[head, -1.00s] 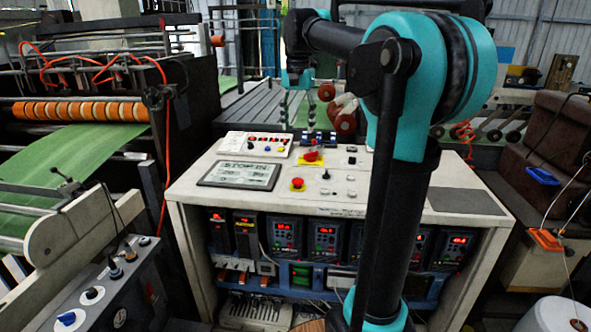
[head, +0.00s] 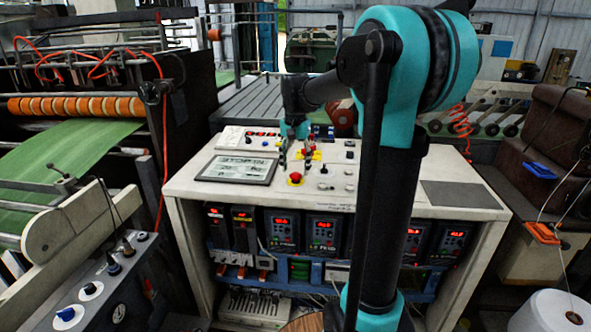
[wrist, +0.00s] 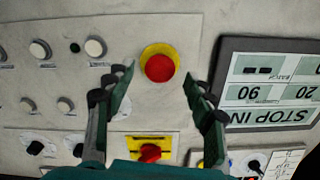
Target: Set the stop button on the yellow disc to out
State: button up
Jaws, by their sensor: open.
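The stop button is a red round cap (wrist: 160,68) on a round yellow disc (wrist: 147,50), on the pale panel top. In the head view the red cap (head: 295,177) sits near the panel's front edge. My gripper (wrist: 158,76) is open, pointing down, with one finger on each side of the button in the wrist view. In the head view my gripper (head: 294,164) is over the panel just behind the button. The fingers look apart from the cap; their exact height above it I cannot tell. A display (head: 237,168) left of the button reads STOP IN.
A red switch on a yellow rectangular plate (wrist: 168,142) lies behind the button, near my gripper. Several white knobs (wrist: 95,47) and black knobs (wrist: 35,147) stand on the panel. A dark grey mat (head: 458,195) covers the panel's right end.

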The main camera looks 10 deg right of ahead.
jog(key=shift+f, duration=0.7)
jog(key=shift+c, duration=0.6)
grip_shut()
